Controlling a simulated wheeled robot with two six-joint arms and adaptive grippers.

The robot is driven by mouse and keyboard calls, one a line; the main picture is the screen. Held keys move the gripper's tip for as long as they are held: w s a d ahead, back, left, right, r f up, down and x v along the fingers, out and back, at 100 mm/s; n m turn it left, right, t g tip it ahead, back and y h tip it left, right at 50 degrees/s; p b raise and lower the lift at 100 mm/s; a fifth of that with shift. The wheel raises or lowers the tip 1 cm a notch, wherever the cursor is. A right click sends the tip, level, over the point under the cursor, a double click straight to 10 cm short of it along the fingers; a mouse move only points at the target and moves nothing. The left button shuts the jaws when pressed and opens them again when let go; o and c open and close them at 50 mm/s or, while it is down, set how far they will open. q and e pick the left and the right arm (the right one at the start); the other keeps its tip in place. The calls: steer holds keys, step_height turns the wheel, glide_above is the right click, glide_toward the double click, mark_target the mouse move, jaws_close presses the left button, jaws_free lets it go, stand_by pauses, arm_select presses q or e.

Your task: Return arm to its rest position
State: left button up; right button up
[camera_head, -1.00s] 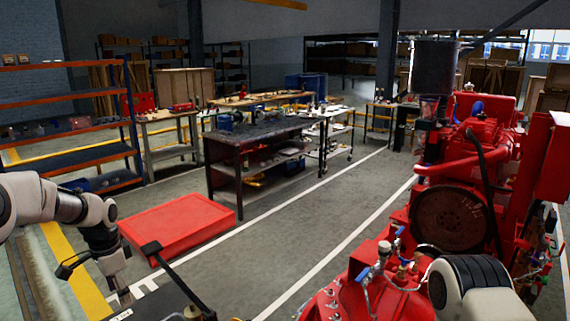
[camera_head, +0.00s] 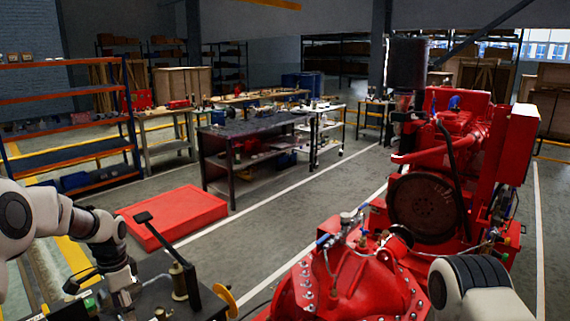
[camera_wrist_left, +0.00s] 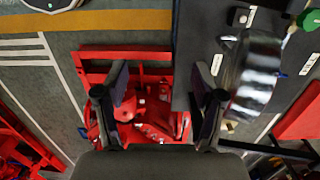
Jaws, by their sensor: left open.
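My left arm comes in at the lower left of the head view, bent downward, with its gripper (camera_head: 122,297) low beside a dark console. In the left wrist view both fingers of my left gripper (camera_wrist_left: 157,82) stand apart with nothing held between them. Red machine parts in a red frame (camera_wrist_left: 140,120) show below and beyond the fingers, apart from them. A link of my right arm shows at the lower right of the head view. My right gripper is out of view.
The dark console (camera_head: 165,280) carries a green button and a brass-coloured post. The red diesel pumpset (camera_head: 430,200) fills the right side. A red low platform (camera_head: 175,215) lies on the floor ahead, before a dark workbench (camera_head: 225,150). Clear floor runs between platform and pumpset.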

arm_select(q)
steer(key=s+d+f+g+b, duration=0.2)
steer(key=s+d+f+b, duration=0.15)
steer(key=s+f, duration=0.8)
steer(key=s+d+f+g+b, duration=0.2)
steer(key=s+d+f, duration=0.45)
steer(key=f, duration=0.75)
steer(key=s+d+f+n+t+b, duration=0.1)
steer(key=s+f+n+t, duration=0.1)
steer(key=s, duration=0.6)
steer(key=s+d+f+n+t+b, duration=0.1)
steer(key=s+f+n+t, duration=0.2)
steer(key=s+n, duration=0.3)
steer(key=s, duration=0.3)
steer(key=shift+s+d+f+n, duration=0.2)
steer(key=shift+d+f+n, duration=0.2)
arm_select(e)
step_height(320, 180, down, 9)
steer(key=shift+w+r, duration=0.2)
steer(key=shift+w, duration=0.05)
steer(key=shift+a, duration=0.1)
